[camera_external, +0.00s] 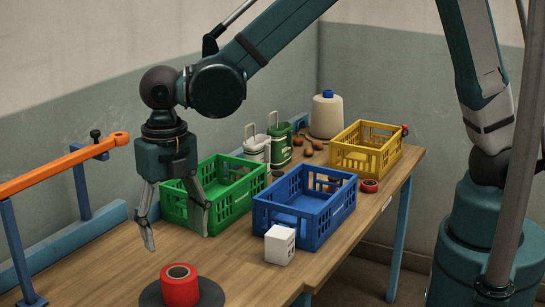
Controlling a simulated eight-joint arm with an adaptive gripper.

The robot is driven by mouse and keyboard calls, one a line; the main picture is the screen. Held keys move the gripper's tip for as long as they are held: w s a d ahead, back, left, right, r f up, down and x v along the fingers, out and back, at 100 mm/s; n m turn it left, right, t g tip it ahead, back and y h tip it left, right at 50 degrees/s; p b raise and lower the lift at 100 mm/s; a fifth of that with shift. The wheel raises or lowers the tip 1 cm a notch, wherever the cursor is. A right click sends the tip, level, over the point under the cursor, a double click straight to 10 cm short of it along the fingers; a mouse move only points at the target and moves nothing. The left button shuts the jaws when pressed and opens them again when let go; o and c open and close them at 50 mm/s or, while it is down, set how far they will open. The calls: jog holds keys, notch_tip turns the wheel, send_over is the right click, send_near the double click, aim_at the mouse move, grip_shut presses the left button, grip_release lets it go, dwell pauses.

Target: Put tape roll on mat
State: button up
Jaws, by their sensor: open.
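My gripper (178,238) hangs above the table behind the roll, pointing down. Its two fingers are spread apart with nothing between them. It is clear of the roll. A smaller red roll-like thing (369,186) lies at the right table edge near the yellow crate.
A green crate (222,217), a blue crate (300,222) and a yellow crate (362,160) stand on the table. A white box (280,245) is in front of the blue crate. Canisters and a jug (327,117) stand behind. An orange bar (60,165) runs along the left.

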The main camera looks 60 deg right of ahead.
jog(key=s+d+r+m+t, duration=0.1)
jog(key=d+r+m, duration=0.35)
jog(key=d, duration=0.35)
jog(key=s+d+r+m+t+y, duration=0.1)
jog(key=d+r+m, duration=0.35)
jog(key=d, duration=0.25)
jog(key=d+r+m+t, duration=0.1)
jog(key=d+r+m, duration=0.35)
jog(key=d, duration=0.35)
jog(key=s+d+r+m+t, duration=0.1)
jog(key=s+d+m+t, duration=0.1)
jog(key=s+d+m, duration=0.5)
jog(key=s+d+r+m+t+h, duration=0.1)
jog(key=s+d+m+t, duration=0.1)
jog(key=s+d+m, duration=0.5)
jog(key=d+m, duration=0.4)
jog(key=d, duration=0.3)
jog(key=shift+r+m, duration=0.3)
jog(key=shift+m, duration=0.05)
